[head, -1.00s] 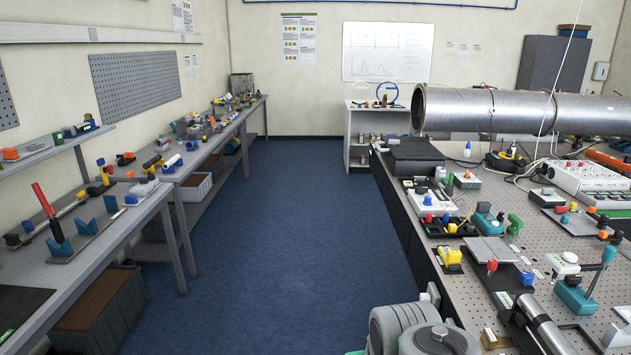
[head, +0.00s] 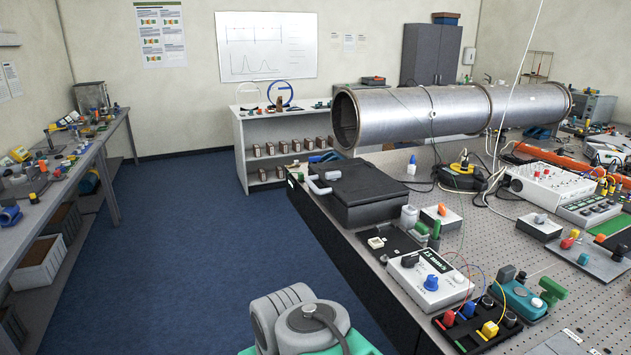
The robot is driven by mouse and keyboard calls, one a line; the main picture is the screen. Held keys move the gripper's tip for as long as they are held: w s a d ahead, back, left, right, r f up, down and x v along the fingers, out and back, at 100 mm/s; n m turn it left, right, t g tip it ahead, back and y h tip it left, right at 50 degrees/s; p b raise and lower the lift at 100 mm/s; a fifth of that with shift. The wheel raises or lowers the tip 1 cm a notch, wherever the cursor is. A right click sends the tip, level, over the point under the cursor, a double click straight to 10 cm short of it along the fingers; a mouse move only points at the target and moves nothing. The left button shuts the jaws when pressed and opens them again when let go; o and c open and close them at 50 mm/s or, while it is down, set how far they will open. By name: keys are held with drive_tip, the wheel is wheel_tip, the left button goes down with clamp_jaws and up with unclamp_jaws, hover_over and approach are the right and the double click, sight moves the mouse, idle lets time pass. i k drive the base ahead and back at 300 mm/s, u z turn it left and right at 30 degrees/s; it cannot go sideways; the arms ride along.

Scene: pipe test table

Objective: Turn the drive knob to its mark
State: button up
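A white control box (head: 430,279) stands on the perforated bench top at lower right in the head view. It carries a blue knob (head: 431,283) with a pointer-like top and a smaller black knob (head: 409,262). Black lettering is on its face, too small to read surely. Which knob is the drive knob, and where its mark lies, I cannot tell. Part of my arm shows at the bottom centre, left of the bench edge. My gripper is not in view.
A black tray (head: 462,337) with coloured plugs and wires sits in front of the box. A black case (head: 357,192) stands behind it, near a large metal pipe (head: 450,112). A white box with an orange knob (head: 440,217) is nearby. Blue floor (head: 190,220) left of the bench is clear.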

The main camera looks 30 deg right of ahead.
sight(442, 209)
drive_tip(key=i, duration=1.4)
drive_tip(key=z, duration=1.2)
drive_tip(key=i, duration=1.5)
